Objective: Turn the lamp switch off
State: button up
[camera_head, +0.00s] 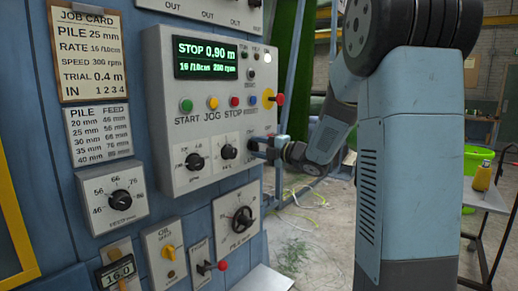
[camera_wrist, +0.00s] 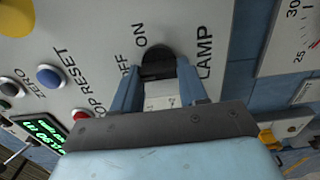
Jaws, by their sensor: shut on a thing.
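The lamp switch (camera_wrist: 157,60) is a black knob on the light grey control panel. In the wrist view the words OFF, ON and LAMP stand around it. My gripper (camera_wrist: 160,84) has its two blue fingers on either side of the knob and is shut on it. Which way the knob points cannot be told.
The control box (camera_head: 215,110) carries a green display (camera_head: 206,58), several coloured buttons and two dials. A job card (camera_head: 88,50) hangs at the left. A green bucket (camera_head: 476,170) stands at the right.

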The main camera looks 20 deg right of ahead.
jog(key=shift+a+f, duration=0.1)
jog(key=shift+f, duration=0.2)
jog(key=o, duration=1.1)
jog(key=shift+r, duration=0.15)
jog(key=shift+c, duration=0.2)
jog(key=v, duration=1.4)
